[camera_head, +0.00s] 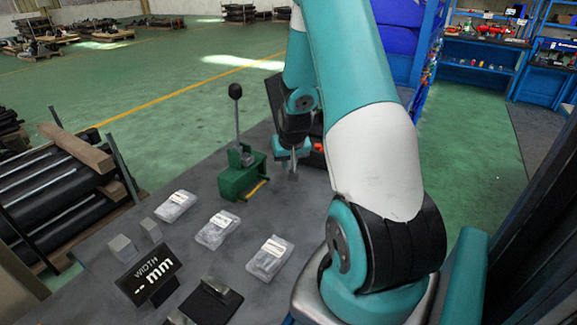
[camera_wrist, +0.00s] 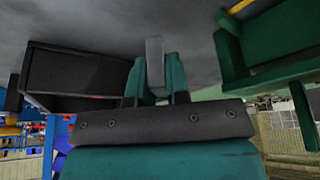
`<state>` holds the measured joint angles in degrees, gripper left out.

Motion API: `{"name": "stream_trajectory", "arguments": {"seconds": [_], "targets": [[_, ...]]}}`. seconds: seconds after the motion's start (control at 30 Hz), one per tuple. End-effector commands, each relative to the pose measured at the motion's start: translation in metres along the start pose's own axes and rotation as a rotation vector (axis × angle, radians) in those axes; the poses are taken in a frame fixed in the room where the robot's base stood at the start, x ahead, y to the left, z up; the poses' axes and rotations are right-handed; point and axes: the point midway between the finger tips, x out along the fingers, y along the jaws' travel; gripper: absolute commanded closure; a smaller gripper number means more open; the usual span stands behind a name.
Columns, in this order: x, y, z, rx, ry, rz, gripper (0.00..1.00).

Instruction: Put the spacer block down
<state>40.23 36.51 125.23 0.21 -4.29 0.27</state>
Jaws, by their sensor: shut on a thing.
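The spacer block (camera_wrist: 155,62) is a narrow grey block. In the wrist view it stands out between the two teal fingers of my gripper (camera_wrist: 158,80), which is shut on it. In the head view my gripper (camera_head: 291,161) is over the far part of the grey table, right of the green lever device, with the block (camera_head: 293,176) below its fingers. The block's far end is close to the grey table surface (camera_wrist: 190,20); I cannot tell if it touches.
The green lever device (camera_head: 243,178) with its upright black-knobbed handle stands left of my gripper. A dark open box (camera_wrist: 75,72) lies beside the fingers. Clear bags (camera_head: 216,229), small grey blocks (camera_head: 122,248) and a "WIDTH -- mm" display (camera_head: 148,275) occupy the near table.

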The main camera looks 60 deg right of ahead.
Motion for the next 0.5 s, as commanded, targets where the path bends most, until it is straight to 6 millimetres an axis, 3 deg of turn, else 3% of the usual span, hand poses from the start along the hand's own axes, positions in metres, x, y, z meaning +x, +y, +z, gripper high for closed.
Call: {"name": "stream_trajectory", "arguments": {"seconds": [0.13, 0.5], "targets": [[0.018, 0.000, 0.008, 0.000, -0.003, 0.000, 1.00], [0.023, 0.000, 0.009, 0.000, 0.000, 0.000, 1.00]]}}
